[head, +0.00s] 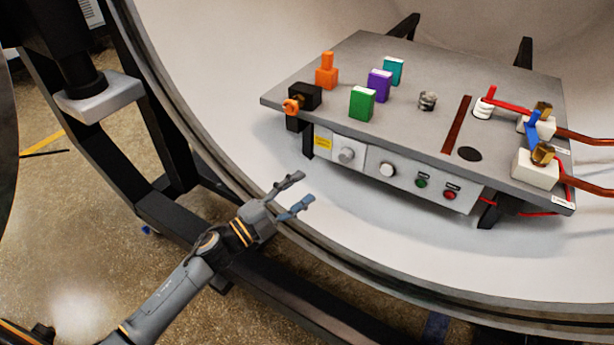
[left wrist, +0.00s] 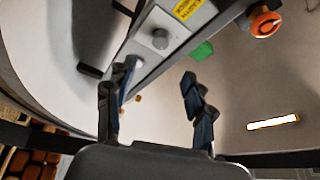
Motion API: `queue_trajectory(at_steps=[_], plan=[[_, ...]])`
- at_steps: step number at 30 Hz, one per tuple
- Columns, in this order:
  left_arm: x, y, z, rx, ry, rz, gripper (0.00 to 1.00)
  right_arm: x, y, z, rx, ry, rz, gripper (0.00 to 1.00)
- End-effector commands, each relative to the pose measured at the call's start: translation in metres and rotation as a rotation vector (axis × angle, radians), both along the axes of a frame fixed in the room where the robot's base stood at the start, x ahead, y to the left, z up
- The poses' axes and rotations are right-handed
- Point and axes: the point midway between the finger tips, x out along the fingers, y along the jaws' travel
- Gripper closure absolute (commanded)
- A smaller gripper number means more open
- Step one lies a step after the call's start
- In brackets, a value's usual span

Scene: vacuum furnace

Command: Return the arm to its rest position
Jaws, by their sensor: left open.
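My left arm (head: 175,295) comes in from the lower left in the head view. Its gripper (head: 298,192) is open and empty, at the rim of the round furnace chamber (head: 225,165), in front of the grey panel table. The gripper's two fingers (left wrist: 158,95) stand apart in the left wrist view, with nothing between them. The table's front panel with a knob (left wrist: 160,39) shows beyond the fingers there. My right gripper is in neither view.
The grey table (head: 400,130) stands inside the chamber. It carries an orange piece (head: 326,72), green (head: 362,103), purple (head: 380,85) and teal (head: 393,70) blocks, and white blocks with copper rods at right. A black frame (head: 165,150) supports the chamber; floor is open at lower left.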

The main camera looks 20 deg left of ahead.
Motion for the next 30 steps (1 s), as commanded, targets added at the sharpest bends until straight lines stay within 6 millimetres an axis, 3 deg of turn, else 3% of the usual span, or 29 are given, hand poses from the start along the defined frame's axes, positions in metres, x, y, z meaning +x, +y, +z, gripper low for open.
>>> queue_trajectory(at_steps=[5, 8, 11, 14, 18, 20, 24, 27, 30], plan=[[0.0, 0.001, -0.002, -0.003, 0.006, 0.004, 0.46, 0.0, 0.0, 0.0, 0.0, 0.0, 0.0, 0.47], [0.003, 0.008, -0.019, -0.04, 0.066, 0.052, 0.46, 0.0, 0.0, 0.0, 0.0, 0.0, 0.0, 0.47], [0.005, 0.027, -0.064, -0.121, 0.21, 0.167, 0.46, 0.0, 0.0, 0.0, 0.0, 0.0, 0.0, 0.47], [-0.005, 0.049, -0.13, -0.221, 0.415, 0.324, 0.46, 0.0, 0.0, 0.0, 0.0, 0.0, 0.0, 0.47], [-0.045, 0.071, -0.229, -0.339, 0.716, 0.534, 0.46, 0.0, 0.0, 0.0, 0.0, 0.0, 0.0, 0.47], [-0.07, 0.075, -0.267, -0.378, 0.84, 0.616, 0.46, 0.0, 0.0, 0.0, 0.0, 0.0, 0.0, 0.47], [-0.14, 0.075, -0.347, -0.448, 1.12, 0.787, 0.46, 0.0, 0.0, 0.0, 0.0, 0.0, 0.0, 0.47], [-0.19, 0.069, -0.387, -0.48, 1.29, 0.885, 0.46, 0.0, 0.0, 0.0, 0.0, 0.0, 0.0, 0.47], [-0.234, 0.06, -0.415, -0.499, 1.43, 0.96, 0.46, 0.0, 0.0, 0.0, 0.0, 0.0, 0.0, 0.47]])
